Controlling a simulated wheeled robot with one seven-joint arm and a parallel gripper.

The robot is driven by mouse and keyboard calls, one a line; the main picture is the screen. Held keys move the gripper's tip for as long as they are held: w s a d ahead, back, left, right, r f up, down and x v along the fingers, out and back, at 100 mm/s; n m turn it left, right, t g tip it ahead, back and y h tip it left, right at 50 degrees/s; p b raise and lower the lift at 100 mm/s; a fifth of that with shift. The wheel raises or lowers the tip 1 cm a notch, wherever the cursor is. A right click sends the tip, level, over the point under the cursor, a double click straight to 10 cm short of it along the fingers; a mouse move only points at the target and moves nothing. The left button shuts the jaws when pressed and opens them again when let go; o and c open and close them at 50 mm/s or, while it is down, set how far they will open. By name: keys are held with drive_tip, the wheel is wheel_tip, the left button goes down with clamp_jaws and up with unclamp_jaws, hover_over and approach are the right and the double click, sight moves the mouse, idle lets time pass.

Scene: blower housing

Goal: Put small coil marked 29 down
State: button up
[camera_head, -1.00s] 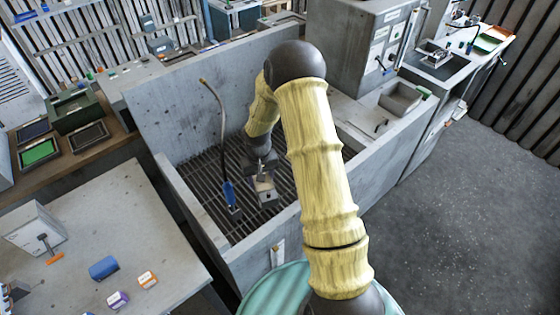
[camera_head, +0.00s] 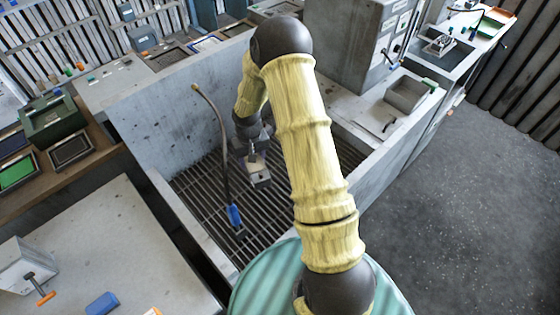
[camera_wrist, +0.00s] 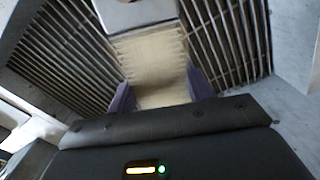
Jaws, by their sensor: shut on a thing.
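My gripper (camera_wrist: 160,92) has its two purple fingers shut on a beige, ribbed block, which I take for the small coil (camera_wrist: 150,58). A grey-white end piece (camera_wrist: 135,12) shows at its far end. No number 29 is readable. In the head view my gripper (camera_head: 256,165) hangs inside a grey concrete basin, over its slatted grate floor (camera_head: 205,185). The wrist view shows the grate slats (camera_wrist: 65,50) on both sides of the held block. I cannot tell whether the block touches the grate.
A hose with a blue end (camera_head: 235,215) stands in the basin, left of my gripper. The basin's back wall (camera_head: 165,110) rises behind it. A grey table (camera_head: 100,235) at left holds a blue object (camera_head: 102,303). A counter with a grey tray (camera_head: 408,92) lies at right.

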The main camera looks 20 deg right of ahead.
drive_tip(key=shift+w+a, duration=0.1)
drive_tip(key=shift+w, duration=0.2)
drive_tip(key=shift+s+a, duration=0.2)
drive_tip(key=shift+s, duration=0.3)
drive_tip(key=shift+d+f+n+b, duration=0.25)
drive_tip(key=shift+d+n+b, duration=0.15)
drive_tip(key=shift+n, duration=0.2)
drive_tip(key=d+f+n+b, duration=0.3)
drive_tip(key=d+n+b, duration=0.2)
drive_tip(key=n, duration=0.5)
drive_tip(key=d+f+n+b, duration=0.3)
drive_tip(key=d+n+b, duration=0.2)
drive_tip(key=d+n, duration=0.4)
drive_tip(key=shift+n, duration=0.9)
drive_tip(key=shift+d, duration=0.1)
drive_tip(key=shift+f+p, duration=0.5)
drive_tip(key=shift+f, duration=2.65)
